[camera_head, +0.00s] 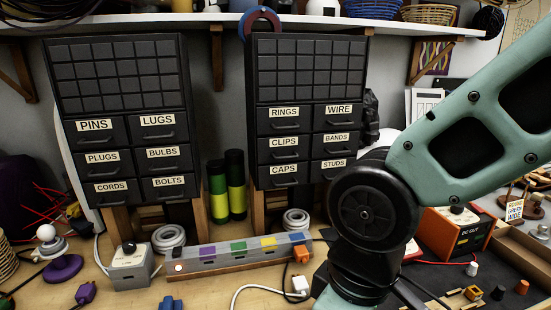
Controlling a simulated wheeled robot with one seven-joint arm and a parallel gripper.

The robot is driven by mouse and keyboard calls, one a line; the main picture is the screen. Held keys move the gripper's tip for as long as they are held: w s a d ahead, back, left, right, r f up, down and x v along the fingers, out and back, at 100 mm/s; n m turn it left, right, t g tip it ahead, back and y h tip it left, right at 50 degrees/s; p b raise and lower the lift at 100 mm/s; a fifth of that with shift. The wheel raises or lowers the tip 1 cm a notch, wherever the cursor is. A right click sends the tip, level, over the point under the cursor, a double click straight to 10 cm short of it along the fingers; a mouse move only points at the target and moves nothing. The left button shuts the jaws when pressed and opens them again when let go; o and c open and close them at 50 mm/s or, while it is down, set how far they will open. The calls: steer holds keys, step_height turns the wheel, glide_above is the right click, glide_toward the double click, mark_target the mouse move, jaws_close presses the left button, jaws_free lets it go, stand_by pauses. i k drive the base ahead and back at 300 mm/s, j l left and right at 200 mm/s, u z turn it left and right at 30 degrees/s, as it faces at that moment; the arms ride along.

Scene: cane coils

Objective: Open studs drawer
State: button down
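The studs drawer (325,170) is the bottom right drawer of the right-hand dark cabinet (250,75). Its pale label reads STUDS. It looks shut, its front in line with the drawers around it. My arm's round joint stands in front of its lower right, so part of its front and its handle are hidden or hard to make out. My arm comes in from the right and bends down at the front. My gripper is below the picture and does not show.
The bands drawer (335,140) is directly above, the caps drawer (285,172) to the left. A power strip (240,254) with coloured blocks lies below the cabinets. An orange-fronted box (455,236) stands right of my arm. Cables and small parts clutter the bench.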

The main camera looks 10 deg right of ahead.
mark_target(324, 170)
steer(key=l, duration=0.45)
steer(key=i+l, duration=0.15)
steer(key=l, duration=0.8)
steer(key=i, duration=0.05)
